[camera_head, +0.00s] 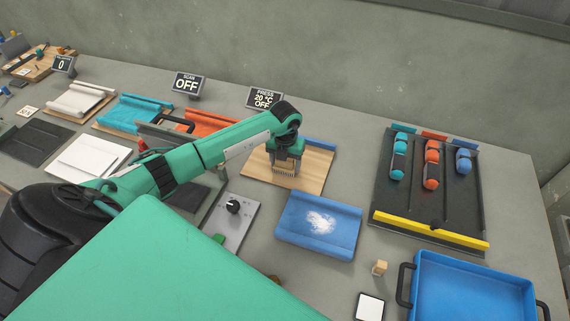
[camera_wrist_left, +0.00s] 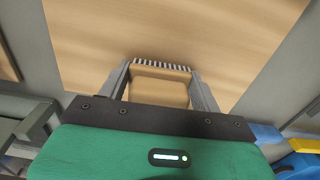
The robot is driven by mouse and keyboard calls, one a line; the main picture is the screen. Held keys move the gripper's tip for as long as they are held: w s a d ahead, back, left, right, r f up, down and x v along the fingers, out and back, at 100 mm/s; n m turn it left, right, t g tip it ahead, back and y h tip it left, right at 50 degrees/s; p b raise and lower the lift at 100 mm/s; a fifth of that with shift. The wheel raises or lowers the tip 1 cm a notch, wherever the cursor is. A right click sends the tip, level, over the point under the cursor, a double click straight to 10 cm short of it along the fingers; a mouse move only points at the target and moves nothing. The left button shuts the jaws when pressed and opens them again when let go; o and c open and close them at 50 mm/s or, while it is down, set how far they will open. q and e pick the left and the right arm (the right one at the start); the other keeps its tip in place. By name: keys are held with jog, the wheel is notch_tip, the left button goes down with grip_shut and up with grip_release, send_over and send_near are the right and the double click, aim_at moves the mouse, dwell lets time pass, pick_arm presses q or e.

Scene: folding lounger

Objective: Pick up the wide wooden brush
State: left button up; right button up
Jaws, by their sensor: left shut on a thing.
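The wide wooden brush (camera_wrist_left: 158,88) is a pale wooden block with a row of light bristles along its far edge in the left wrist view. My left gripper (camera_wrist_left: 160,76) is shut on it, one grey finger along each side. In the head view my left gripper (camera_head: 285,163) points down over the wooden board (camera_head: 259,172). Only the lower part of the brush (camera_head: 285,170) shows there, below the fingers. I cannot tell whether its bristles touch the board. My right gripper is not in view.
A blue pad (camera_head: 316,240) with white powder lies in front of the board. A dark rack (camera_head: 465,195) with coloured rolls and a blue tray (camera_head: 470,285) are at the right. A knob panel (camera_head: 236,220) is at the left. Grey table is bare between the board and the rack.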

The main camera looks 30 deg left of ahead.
pick_arm(q)
jog(key=shift+r, duration=0.45)
notch_tip(320, 180, up, 19)
jog(key=b, duration=0.5)
jog(key=shift+o, duration=1.1)
jog(key=shift+c, duration=0.4)
